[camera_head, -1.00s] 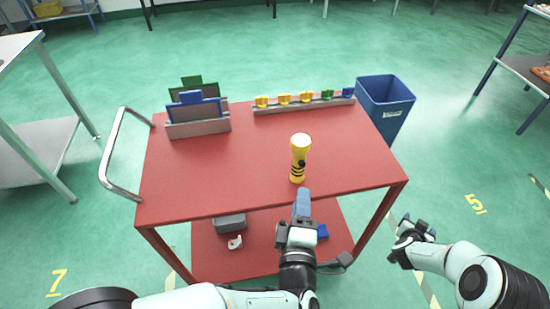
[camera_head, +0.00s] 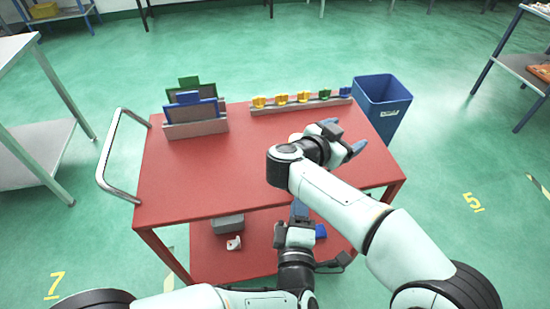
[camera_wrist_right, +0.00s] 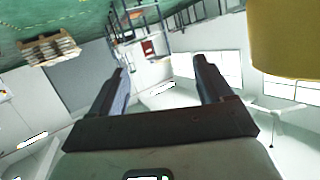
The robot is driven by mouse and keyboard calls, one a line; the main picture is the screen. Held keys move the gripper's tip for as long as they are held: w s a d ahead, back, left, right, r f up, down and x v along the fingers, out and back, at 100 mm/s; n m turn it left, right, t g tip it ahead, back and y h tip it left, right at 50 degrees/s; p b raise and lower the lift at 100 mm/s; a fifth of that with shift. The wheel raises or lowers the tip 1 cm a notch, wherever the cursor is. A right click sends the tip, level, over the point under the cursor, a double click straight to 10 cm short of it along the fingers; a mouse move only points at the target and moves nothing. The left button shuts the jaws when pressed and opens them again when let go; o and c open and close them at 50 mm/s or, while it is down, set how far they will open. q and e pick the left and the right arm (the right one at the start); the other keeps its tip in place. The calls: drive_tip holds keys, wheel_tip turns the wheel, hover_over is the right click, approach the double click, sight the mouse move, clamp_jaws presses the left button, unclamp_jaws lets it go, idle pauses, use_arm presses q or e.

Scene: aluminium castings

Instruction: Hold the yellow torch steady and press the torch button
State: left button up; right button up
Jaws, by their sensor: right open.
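The yellow torch (camera_head: 294,136) stands on the red cart top and is almost fully hidden behind my right wrist in the head view; only a sliver of its top shows. In the right wrist view a large yellow surface (camera_wrist_right: 292,40), likely the torch, fills the upper right, outside the fingers. My right gripper (camera_head: 347,138) is open and empty, just right of the torch above the cart; its fingers also show in the wrist view (camera_wrist_right: 160,72). My left gripper (camera_head: 300,209) is at the cart's front edge, and its jaw opening cannot be made out. The torch button is not visible.
The red cart (camera_head: 190,190) holds a rack with blue and green panels (camera_head: 195,128) at back left and a rail (camera_head: 300,106) with several small coloured pieces. A blue bin (camera_head: 382,105) stands behind right. The left cart top is clear.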

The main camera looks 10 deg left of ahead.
drive_tip(key=s+a+r+n+y, duration=0.1)
drive_tip(key=s+a+n, duration=0.1)
drive_tip(key=s+a, duration=0.45)
drive_tip(key=s+a+n+y, duration=0.1)
drive_tip(key=s+a, duration=0.2)
drive_tip(key=a, duration=0.6)
drive_tip(key=x, duration=1.2)
drive_tip(key=shift+w+f, duration=0.25)
drive_tip(key=shift+w, duration=0.1)
drive_tip(key=c, duration=1)
use_arm(q)
drive_tip(key=shift+c, duration=0.6)
use_arm(e)
drive_tip(key=shift+c, duration=0.9)
use_arm(q)
clamp_jaws()
